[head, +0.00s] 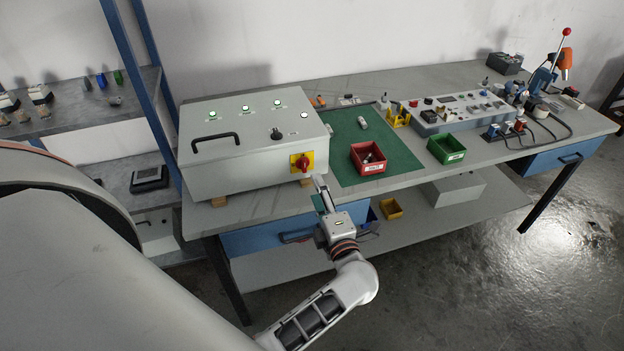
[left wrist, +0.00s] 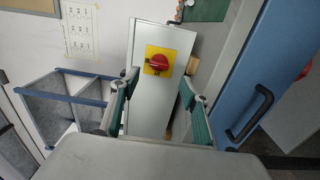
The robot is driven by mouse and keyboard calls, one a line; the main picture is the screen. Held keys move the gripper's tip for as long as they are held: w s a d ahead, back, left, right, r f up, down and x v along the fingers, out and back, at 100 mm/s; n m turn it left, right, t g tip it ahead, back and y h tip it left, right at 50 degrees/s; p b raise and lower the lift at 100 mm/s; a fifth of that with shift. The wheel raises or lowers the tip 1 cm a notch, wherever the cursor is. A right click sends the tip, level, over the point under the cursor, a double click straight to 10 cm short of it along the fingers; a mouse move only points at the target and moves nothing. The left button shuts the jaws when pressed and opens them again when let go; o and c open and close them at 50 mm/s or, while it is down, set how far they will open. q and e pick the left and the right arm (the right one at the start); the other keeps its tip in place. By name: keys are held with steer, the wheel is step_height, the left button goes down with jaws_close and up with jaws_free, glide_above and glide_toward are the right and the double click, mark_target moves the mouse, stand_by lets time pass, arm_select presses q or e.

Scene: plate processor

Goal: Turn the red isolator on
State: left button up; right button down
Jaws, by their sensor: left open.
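The red isolator (head: 303,162) is a red rotary knob on a yellow square plate, on the front face of the grey control box (head: 230,178), near its right end. It also shows in the left wrist view (left wrist: 159,61), ahead of the fingers. My left gripper (head: 320,184) is just in front of and slightly right of the knob in the head view. In the left wrist view its two green-padded fingers (left wrist: 159,82) are spread apart with nothing between them. The knob appears clear of both fingers. I cannot tell the knob's switch position. My right gripper is not in view.
The box stands on wooden blocks on the workbench (head: 350,88), with a black handle (head: 215,140) and green lamps on its lid. A red bin (head: 368,160) sits on a green mat right of it. A blue drawer (head: 270,236) is below the bench edge.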

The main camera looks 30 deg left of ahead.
arm_select(q)
steer(key=shift+v, duration=1.6)
steer(key=s+d+f+m+t+h, duration=0.15)
steer(key=d+m+t+h, duration=0.25)
steer(key=m+h, duration=0.45)
steer(key=s+d+m+t+h, duration=0.2)
steer(key=d+m+t+h, duration=0.25)
steer(key=m, duration=0.75)
steer(key=s+a+f+m+g+h, duration=0.1)
steer(key=s+f+m+g, duration=0.4)
steer(key=s+f, duration=0.2)
steer(key=s+a+f+m+g+h, duration=0.1)
steer(key=s+f+m+g, duration=0.3)
steer(key=f, duration=0.8)
steer(key=s+a+m, duration=0.1)
steer(key=s+m, duration=0.1)
steer(key=s, duration=0.1)
steer(key=shift+s+f+g+h, duration=0.25)
steer(key=shift+s+g+h, duration=0.1)
steer(key=shift+h, duration=0.05)
